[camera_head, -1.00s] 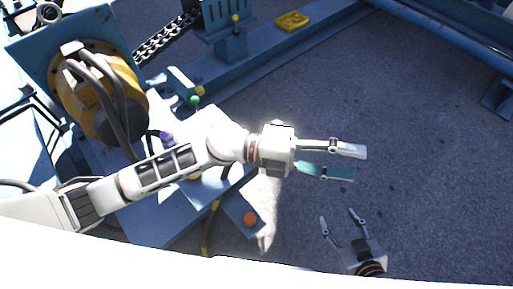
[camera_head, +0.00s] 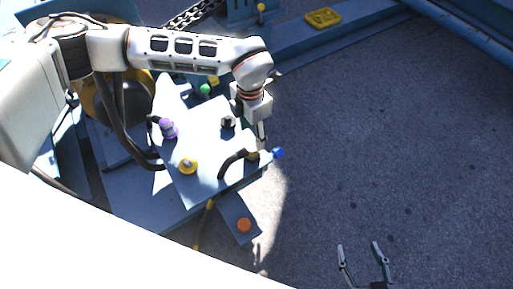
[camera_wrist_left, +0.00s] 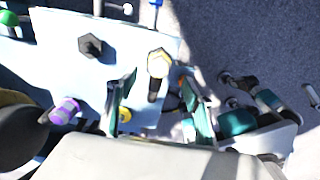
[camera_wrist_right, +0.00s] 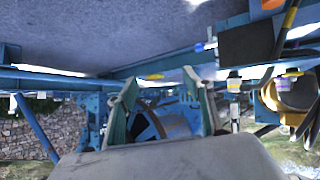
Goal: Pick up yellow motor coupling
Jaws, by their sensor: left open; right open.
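A round yellow coupling (camera_head: 188,165) sits on the pale blue panel (camera_head: 185,190) in the head view. It shows partly hidden behind a finger in the left wrist view (camera_wrist_left: 125,115). A light plug with a yellow rim (camera_wrist_left: 158,62) and a dark body stands between and beyond my left fingers. My left gripper (camera_head: 262,132) points down at the panel's right edge, open and empty, right of the round yellow coupling. In the left wrist view its fingers stand apart (camera_wrist_left: 160,95). My right gripper (camera_head: 361,250) is open and empty over the floor at lower right.
Purple (camera_head: 168,128), black (camera_head: 228,122), green (camera_head: 205,90) and blue (camera_head: 278,153) couplings surround the panel area. An orange one (camera_head: 244,225) lies on a lower plate. Floor on the right is clear.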

